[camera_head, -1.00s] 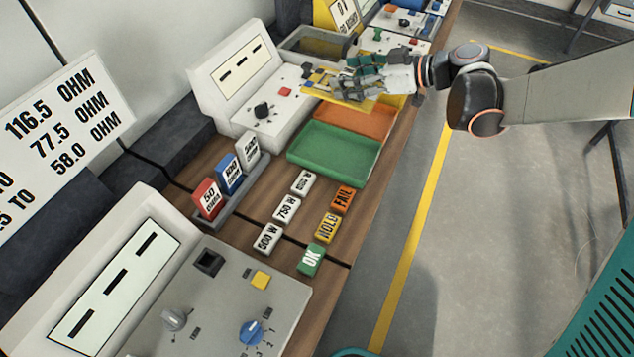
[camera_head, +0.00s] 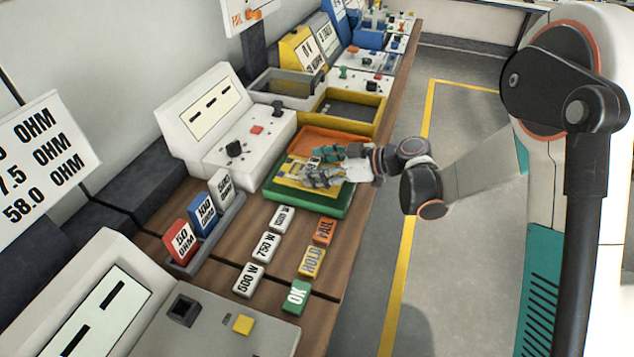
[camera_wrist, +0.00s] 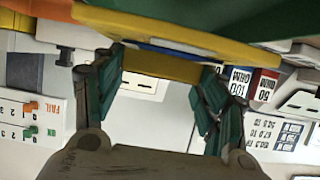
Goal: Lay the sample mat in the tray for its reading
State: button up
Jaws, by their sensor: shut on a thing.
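My gripper (camera_head: 322,175) is shut on the yellow sample mat (camera_head: 296,177). In the head view the mat lies over the green tray (camera_head: 320,207) and hides most of its inside. I cannot tell if the mat touches the tray. In the wrist view the mat's yellow edge (camera_wrist: 160,66) sits between my two dark green fingers (camera_wrist: 160,95), with the green tray (camera_wrist: 240,15) showing at the top. The orange tray (camera_head: 345,144) lies just beyond the green one.
A white meter console (camera_head: 215,120) stands left of the trays. Yellow (camera_head: 365,97) and grey (camera_head: 275,93) bins stand beyond. Nearer lie OK (camera_head: 297,297), HOLD (camera_head: 311,262) and FAIL (camera_head: 324,232) blocks, wattage blocks, and a rack of ohm blocks (camera_head: 205,211).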

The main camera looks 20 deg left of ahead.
jog(key=shift+f+b, duration=0.75)
jog(key=shift+f, duration=1.4)
jog(key=shift+f, duration=0.2)
jog(key=o, duration=1.1)
jog(key=shift+o, duration=0.2)
jog(key=shift+d+r, duration=0.25)
jog(key=shift+r, duration=0.1)
jog(key=p+v, duration=0.3)
jog(key=v, duration=0.8)
jog(key=shift+d+r, duration=0.1)
jog(key=shift+d, duration=0.1)
